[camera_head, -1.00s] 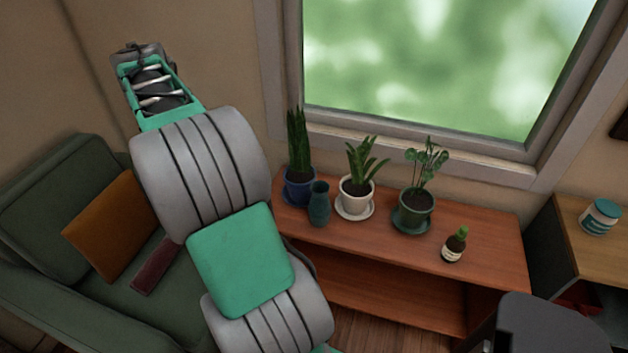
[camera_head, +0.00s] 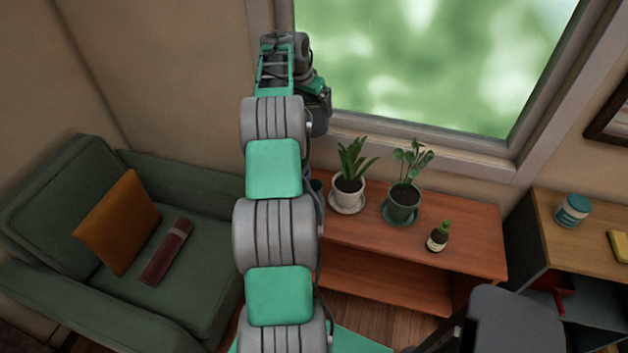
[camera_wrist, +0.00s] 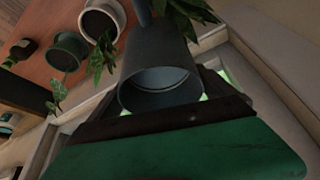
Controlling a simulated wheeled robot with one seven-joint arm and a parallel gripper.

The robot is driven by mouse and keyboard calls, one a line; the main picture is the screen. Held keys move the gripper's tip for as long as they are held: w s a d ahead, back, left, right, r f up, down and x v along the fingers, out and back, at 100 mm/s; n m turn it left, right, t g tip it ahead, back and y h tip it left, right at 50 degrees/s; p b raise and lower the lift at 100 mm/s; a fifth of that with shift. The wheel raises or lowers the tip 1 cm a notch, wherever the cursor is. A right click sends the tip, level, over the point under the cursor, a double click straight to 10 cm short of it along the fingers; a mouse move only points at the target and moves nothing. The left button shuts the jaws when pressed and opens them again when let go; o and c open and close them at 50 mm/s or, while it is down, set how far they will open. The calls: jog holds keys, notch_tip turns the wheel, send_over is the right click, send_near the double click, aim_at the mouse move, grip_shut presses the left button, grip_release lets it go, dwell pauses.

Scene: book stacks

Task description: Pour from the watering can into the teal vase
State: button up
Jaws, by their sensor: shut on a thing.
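The watering can is a dark blue-grey cylinder. It fills the middle of the wrist view (camera_wrist: 160,65) with its round opening toward the camera. In the head view part of it shows below my gripper (camera_head: 318,122). My gripper (camera_head: 316,94) is shut on it, up in front of the window, above the back of the low shelf. The teal vase (camera_head: 317,187) is almost wholly hidden behind my arm; only a sliver seems to show at the arm's right edge. I cannot tell whether anything leaves the can or how far it is tilted.
A green sofa (camera_head: 200,270) is at left. The window (camera_head: 420,60) is behind. A blue-potted plant is now hidden.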

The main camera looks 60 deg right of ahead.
jog(key=s+d+f+m+p, duration=0.1)
jog(key=s+d, duration=0.1)
jog(key=s, duration=0.5)
jog(key=s+d+f+m+g+p, duration=0.1)
jog(key=s+d+m+p, duration=0.1)
jog(key=s, duration=0.5)
jog(key=s+d+f+m+g+p, duration=0.1)
jog(key=s+d, duration=0.3)
jog(key=s, duration=0.4)
jog(key=shift+f+m+y+p, duration=0.45)
jog(key=shift+f+m, duration=0.1)
jog(key=shift+m, duration=0.15)
jog(key=shift+a, duration=0.1)
jog(key=a+h+b, duration=0.1)
jog(key=b, duration=0.2)
jog(key=w+a+r+g+h+b, duration=0.1)
jog(key=b, duration=0.1)
jog(key=shift+w+r+g+b, duration=0.15)
jog(key=shift+r+g+b, duration=0.15)
jog(key=shift+b, duration=0.1)
jog(key=shift+w+a+f+g+h+b, duration=0.15)
jog(key=shift+w+a+g+h+b, duration=0.4)
jog(key=shift+b, duration=1)
